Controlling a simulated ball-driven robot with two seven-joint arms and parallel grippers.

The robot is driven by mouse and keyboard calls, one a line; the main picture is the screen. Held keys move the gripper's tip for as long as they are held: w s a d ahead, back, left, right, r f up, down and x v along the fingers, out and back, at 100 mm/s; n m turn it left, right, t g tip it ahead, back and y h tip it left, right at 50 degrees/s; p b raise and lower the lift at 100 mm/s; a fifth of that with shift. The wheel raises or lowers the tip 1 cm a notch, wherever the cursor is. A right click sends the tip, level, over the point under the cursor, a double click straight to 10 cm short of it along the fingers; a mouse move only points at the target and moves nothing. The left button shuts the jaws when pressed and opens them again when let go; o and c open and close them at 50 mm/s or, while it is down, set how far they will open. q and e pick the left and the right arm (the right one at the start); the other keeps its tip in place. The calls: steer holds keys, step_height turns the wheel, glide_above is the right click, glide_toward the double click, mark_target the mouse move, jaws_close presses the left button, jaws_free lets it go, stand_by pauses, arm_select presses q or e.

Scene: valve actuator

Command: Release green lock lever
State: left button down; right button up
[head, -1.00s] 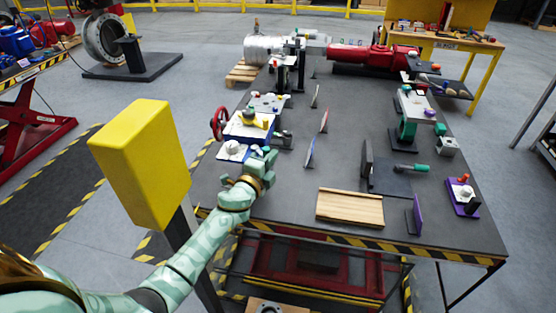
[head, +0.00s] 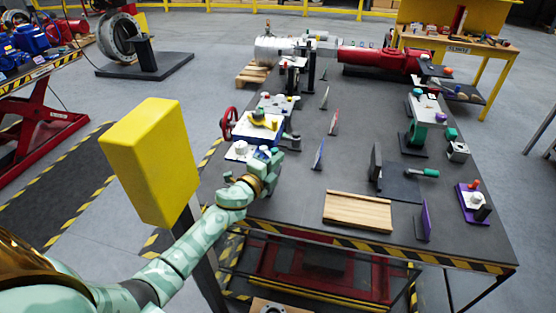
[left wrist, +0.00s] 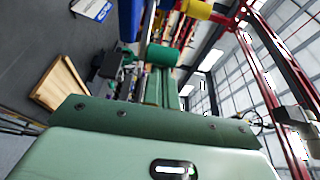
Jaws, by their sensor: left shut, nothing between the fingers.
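My left gripper (head: 269,157) is at the near left of the workbench, by the small white-and-blue fixture (head: 239,151). It is shut with nothing held. In the left wrist view its fingers (left wrist: 160,90) point away from the camera toward a green cylindrical handle (left wrist: 161,55), which looks like the green lock lever. The handle appears just past the fingers; I cannot tell whether they touch it. In the head view the lever is mostly hidden by the gripper, with only a small green patch (head: 279,152) beside it. A yellow part (left wrist: 197,9) shows beyond the handle.
A red handwheel (head: 229,122) and a blue-edged fixture with a yellow part (head: 262,121) stand just behind the gripper. A wooden block (head: 357,211) lies at the bench's front. A yellow box on a post (head: 150,160) stands left of my arm.

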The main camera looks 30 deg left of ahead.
arm_select(q)
steer(key=shift+s+a, duration=0.2)
steer(key=shift+s, duration=0.05)
steer(key=shift+s+a, duration=0.1)
steer(key=s+a, duration=0.2)
steer(key=a, duration=0.1)
steer(key=shift+s, duration=0.2)
stand_by(0.6)
steer(key=shift+w, duration=0.1)
steer(key=s+d+r+p, duration=0.5)
steer(key=s+d+r, duration=0.2)
steer(key=s+r, duration=0.5)
steer(key=shift+d+r+p, duration=0.25)
steer(key=shift+r+p, duration=0.05)
steer(key=shift+r, duration=0.2)
